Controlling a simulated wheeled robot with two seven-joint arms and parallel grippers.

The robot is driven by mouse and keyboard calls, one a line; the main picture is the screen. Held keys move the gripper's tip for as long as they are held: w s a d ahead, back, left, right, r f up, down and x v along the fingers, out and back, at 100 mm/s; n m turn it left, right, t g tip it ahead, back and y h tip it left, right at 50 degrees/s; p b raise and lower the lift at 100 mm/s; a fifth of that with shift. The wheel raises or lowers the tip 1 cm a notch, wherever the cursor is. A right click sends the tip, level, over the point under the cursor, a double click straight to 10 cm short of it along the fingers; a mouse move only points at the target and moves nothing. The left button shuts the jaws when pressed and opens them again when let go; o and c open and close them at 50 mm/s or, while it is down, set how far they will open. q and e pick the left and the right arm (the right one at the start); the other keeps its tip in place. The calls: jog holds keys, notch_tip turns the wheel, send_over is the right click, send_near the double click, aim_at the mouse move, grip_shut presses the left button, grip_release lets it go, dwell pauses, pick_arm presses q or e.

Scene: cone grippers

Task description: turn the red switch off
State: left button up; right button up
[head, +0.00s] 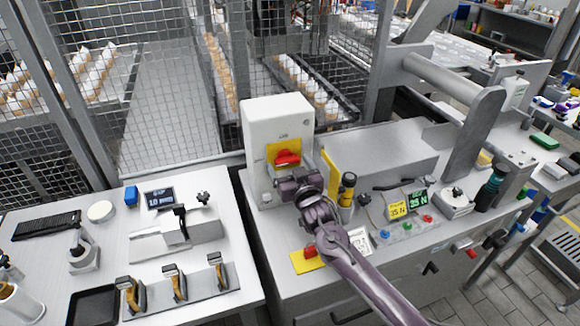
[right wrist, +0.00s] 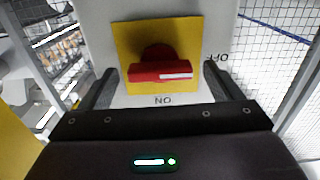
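The red switch (head: 287,158) is a bar handle on a yellow plate (head: 270,150), on the front of a white box (head: 275,118). In the right wrist view the red switch (right wrist: 160,72) lies about level, with a white mark on its right part. An upside-down ON label is below the plate and an upside-down OFF label is at its right. My right gripper (right wrist: 158,82) is open, with one finger beyond each end of the handle; I see gaps at both sides. In the head view my right gripper (head: 297,178) is just before the switch, hiding the plate's lower part. My left gripper is out of view.
A second red knob (head: 310,252) on a yellow base sits at the bench's front edge. A black-and-yellow cylinder (head: 347,188) stands close right of my gripper. A wire mesh fence (head: 170,90) stands behind.

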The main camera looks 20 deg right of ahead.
jog(key=shift+s, duration=0.1)
jog(key=s+b, duration=0.1)
jog(key=s, duration=0.6)
jog(key=shift+s+b, duration=0.3)
jog(key=shift+b, duration=0.05)
jog(key=shift+d, duration=0.15)
